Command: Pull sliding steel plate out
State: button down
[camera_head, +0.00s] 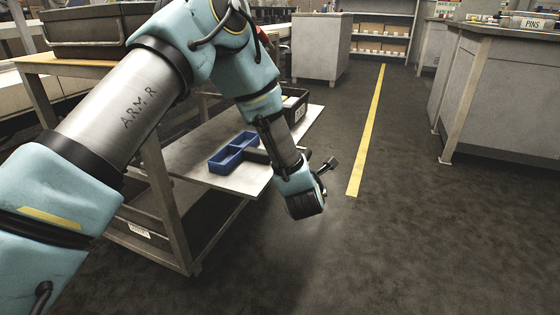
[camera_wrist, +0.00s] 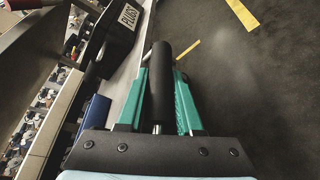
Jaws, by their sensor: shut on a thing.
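The steel plate (camera_head: 240,183) is a flat light-grey sheet that juts to the right from under the wooden-topped frame in the head view. Blue bins (camera_head: 228,155) stand on it. In the wrist view a black cylindrical handle (camera_wrist: 160,60) on a short silver rod lies between the green fingers of my gripper (camera_wrist: 161,76). My gripper is shut on this handle, beside the plate's edge. In the head view my forearm and wrist cover the plate's right edge, and the fingers and handle cannot be made out there.
A black bin (camera_head: 296,106) stands at the plate's far end; its PLUGS label shows in the wrist view (camera_wrist: 128,14). A dark tray (camera_head: 95,30) sits on the frame's top. The floor to the right, with a yellow line (camera_head: 368,130), is clear up to a grey counter (camera_head: 490,95).

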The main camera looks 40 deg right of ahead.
jog(key=shift+s+d, duration=0.45)
jog(key=shift+s, duration=0.4)
jog(key=shift+s+d, duration=0.45)
jog(key=shift+s, duration=0.4)
jog(key=c, duration=0.6)
grip_release()
jog(key=shift+a, duration=0.1)
jog(key=p+v, duration=0.1)
jog(key=v, duration=0.9)
jog(key=shift+s+a+r, duration=0.1)
jog(key=shift+s+a, duration=0.1)
